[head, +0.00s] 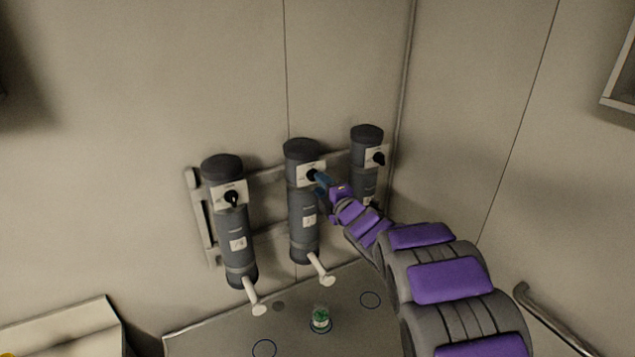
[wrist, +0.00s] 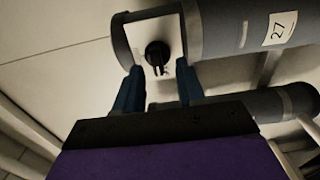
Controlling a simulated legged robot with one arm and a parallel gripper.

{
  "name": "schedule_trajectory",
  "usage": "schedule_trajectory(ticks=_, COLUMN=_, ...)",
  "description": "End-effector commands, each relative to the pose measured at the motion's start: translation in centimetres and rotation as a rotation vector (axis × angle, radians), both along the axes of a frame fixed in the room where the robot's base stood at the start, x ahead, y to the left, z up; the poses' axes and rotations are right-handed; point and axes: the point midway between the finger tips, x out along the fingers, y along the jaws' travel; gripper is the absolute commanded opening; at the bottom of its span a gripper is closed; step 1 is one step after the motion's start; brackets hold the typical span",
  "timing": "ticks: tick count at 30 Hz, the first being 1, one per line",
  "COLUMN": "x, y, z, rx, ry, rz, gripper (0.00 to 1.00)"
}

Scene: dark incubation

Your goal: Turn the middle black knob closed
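The middle black knob (head: 312,175) sits on a pale plate near the top of the middle grey cylinder (head: 303,222). In the wrist view the knob (wrist: 157,54) shows on its pale plate, just beyond and between my fingertips. My gripper (head: 322,182) reaches the knob from the right in the head view. In the wrist view my gripper (wrist: 158,78) has its two blue fingers apart, with nothing between them but the view of the knob. I cannot tell whether the fingertips touch the plate.
A left cylinder (head: 236,225) and a right cylinder (head: 367,150) with similar knobs hang on the same wall rack. White spouts (head: 320,270) stick out below. A green-topped jar (head: 320,318) stands on the surface beneath, near circle marks. My purple-grey arm fills the lower right.

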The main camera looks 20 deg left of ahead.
Motion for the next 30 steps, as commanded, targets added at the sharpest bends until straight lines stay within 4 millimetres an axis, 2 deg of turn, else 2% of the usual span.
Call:
schedule_trajectory(ticks=9, x=1.5, y=1.8, z=0.0, rx=0.001, ry=-0.001, rz=0.001, gripper=0.39)
schedule_trajectory(ticks=19, x=1.6, y=2.2, z=-0.2, rx=-0.002, ry=0.001, rz=0.000, gripper=0.39)
schedule_trajectory(ticks=30, x=1.6, y=1.9, z=-0.1, rx=-0.002, ry=0.001, rz=0.000, gripper=0.04)
